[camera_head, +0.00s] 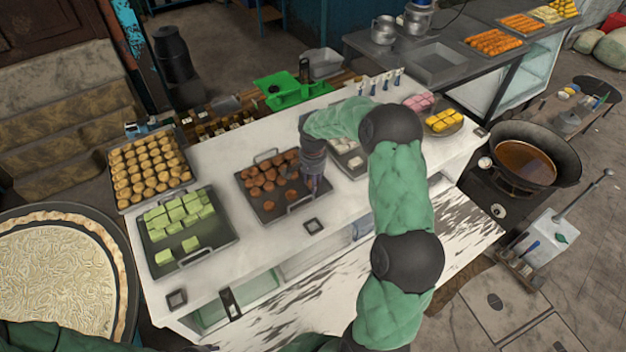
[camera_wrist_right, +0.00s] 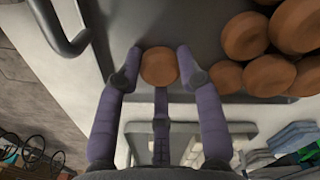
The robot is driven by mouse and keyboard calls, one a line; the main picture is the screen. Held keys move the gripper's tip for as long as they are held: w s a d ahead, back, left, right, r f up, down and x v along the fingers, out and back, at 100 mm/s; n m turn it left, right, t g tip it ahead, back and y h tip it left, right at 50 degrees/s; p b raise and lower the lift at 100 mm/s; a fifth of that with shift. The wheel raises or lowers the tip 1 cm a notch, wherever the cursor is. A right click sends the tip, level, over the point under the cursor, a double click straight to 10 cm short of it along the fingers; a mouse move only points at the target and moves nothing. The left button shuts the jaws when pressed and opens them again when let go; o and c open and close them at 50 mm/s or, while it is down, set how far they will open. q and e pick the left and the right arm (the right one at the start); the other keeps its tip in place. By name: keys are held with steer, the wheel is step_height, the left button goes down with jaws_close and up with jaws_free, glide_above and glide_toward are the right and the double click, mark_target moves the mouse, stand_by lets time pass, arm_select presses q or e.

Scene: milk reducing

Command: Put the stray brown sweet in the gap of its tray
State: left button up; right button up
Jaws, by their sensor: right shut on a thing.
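The dark tray (camera_head: 249,197) of round brown sweets stands mid-counter in the head view, with its sweets bunched toward the back and a bare area in front. My right gripper (camera_head: 313,186) is at the tray's right side, pointing down. In the right wrist view its purple fingers (camera_wrist_right: 160,80) are shut on one brown sweet (camera_wrist_right: 159,66). This sweet shows in front of the bare tray surface, apart from the other sweets (camera_wrist_right: 245,38). Its height above the tray is hard to tell. My left gripper is not in view.
A tray of green cubes (camera_head: 205,243) and a tray of round golden sweets (camera_head: 128,190) are to the left. A tray of pale sweets (camera_head: 345,160) is partly hidden behind my right arm. The brown tray's raised handle (camera_head: 301,202) is close to the gripper.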

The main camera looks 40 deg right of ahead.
steer(key=shift+r, duration=0.1)
steer(key=shift+s, duration=0.1)
steer(key=o, duration=1)
steer(key=shift+f, duration=0.2)
steer(key=shift+c, duration=0.2)
steer(key=shift+r, duration=0.1)
steer(key=shift+r, duration=0.15)
step_height(320, 180, up, 12)
steer(key=b, duration=0.1)
steer(key=shift+b, duration=0.3)
